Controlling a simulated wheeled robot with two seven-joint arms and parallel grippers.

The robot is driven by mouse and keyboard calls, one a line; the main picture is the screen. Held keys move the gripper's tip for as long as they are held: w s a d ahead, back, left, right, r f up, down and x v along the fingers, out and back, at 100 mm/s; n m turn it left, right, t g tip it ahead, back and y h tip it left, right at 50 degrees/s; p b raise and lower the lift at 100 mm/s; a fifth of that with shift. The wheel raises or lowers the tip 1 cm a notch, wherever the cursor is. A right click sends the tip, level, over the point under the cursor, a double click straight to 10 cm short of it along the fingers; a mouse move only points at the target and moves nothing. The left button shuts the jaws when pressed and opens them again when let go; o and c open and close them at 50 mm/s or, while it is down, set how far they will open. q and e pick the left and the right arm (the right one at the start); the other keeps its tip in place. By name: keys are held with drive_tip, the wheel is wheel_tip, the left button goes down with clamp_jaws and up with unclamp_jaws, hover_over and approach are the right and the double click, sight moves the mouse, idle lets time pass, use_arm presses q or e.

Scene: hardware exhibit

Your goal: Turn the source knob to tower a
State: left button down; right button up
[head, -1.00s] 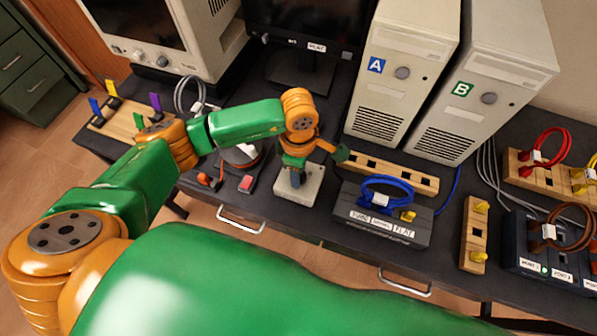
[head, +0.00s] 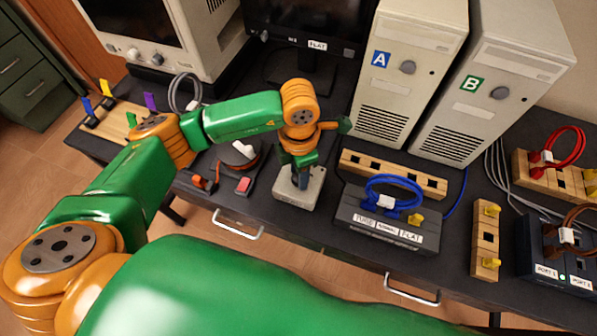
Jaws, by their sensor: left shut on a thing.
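A small pale grey box (head: 305,197) sits on the dark bench, in front of the monitor. My left gripper (head: 299,178) points down onto the top of this box and is shut on a dark knob there. The gripper and wrist hide most of the knob, so I cannot read its setting or any marks around it. Tower A (head: 392,95), beige with a blue A label, stands behind and to the right. Tower B (head: 470,120), with a green B label, stands right of it. My right gripper is not in view.
A dark switch box (head: 350,222) with a blue cable (head: 368,190) stands right of the grey box, before a wooden socket strip (head: 425,182). A red-buttoned block (head: 243,186) lies to the left. The monitor (head: 310,25) stands behind.

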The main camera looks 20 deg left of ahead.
use_arm(q)
drive_tip(key=shift+w+r, duration=0.1)
idle(0.5)
drive_tip(key=shift+c, duration=2.2)
unclamp_jaws()
wheel_tip(320, 180, up, 7)
drive_tip(key=shift+b, duration=0.75)
